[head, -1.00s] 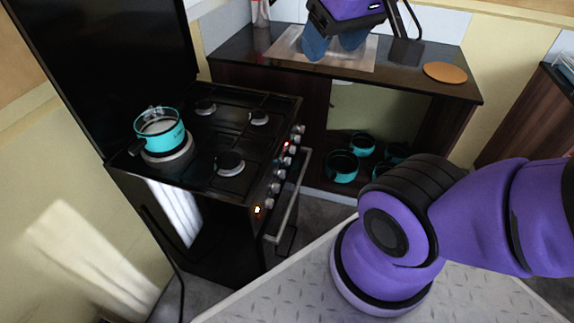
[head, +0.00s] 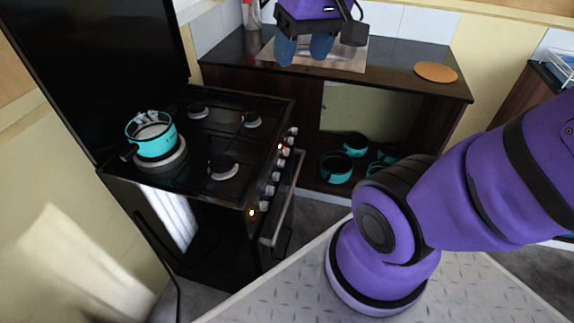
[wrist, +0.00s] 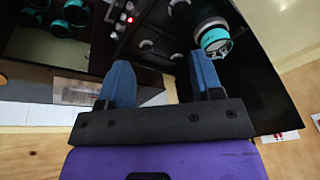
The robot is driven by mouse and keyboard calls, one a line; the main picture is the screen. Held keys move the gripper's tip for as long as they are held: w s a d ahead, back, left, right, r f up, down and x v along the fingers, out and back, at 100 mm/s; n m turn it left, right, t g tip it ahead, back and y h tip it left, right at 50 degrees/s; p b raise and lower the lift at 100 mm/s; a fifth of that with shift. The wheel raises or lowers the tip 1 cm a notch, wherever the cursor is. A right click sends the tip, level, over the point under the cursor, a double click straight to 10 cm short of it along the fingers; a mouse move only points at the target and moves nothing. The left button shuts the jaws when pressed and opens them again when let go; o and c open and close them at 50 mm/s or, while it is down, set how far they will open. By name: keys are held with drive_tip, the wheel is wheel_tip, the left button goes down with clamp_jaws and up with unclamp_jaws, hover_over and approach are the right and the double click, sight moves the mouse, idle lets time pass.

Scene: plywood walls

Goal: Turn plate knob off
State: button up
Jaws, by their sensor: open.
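A black stove (head: 190,190) stands at the left in the head view, with a column of silver knobs (head: 276,177) along its front edge. A turquoise pot (head: 152,137) sits on the near-left plate. My gripper (head: 305,50) is over the counter at the back, its blue fingers apart and empty, away from the knobs. In the wrist view my gripper (wrist: 165,85) is open; the red light (wrist: 129,19) and the turquoise pot (wrist: 214,38) show beyond it.
Several turquoise pots (head: 336,166) sit on the open shelf below. The oven handle (head: 284,205) sticks out under the knobs.

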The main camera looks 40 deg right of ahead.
drive_tip(key=w+d+f+m+g+y, duration=0.25)
drive_tip(key=w+d+f+y, duration=0.25)
drive_tip(key=w+f, duration=0.45)
drive_tip(key=w+d+f+m+g+y, duration=0.1)
drive_tip(key=w+d+f+m+y, duration=0.4)
drive_tip(key=f, duration=0.7)
drive_tip(key=w+d+f+m+t+y, duration=0.1)
drive_tip(key=d+f+m+t+y, duration=0.2)
drive_tip(key=f, duration=0.5)
drive_tip(key=w+d+f+m+t, duration=0.1)
drive_tip(key=d+f+t, duration=0.25)
drive_tip(key=f, duration=0.45)
drive_tip(key=m+t+h, duration=0.2)
drive_tip(key=m+t, duration=0.5)
drive_tip(key=t, duration=0.1)
approach(281, 164)
drive_tip(key=w+d+f+x, duration=0.1)
drive_tip(key=x, duration=0.7)
drive_tip(key=shift+f, duration=0.1)
drive_tip(key=c, duration=0.9)
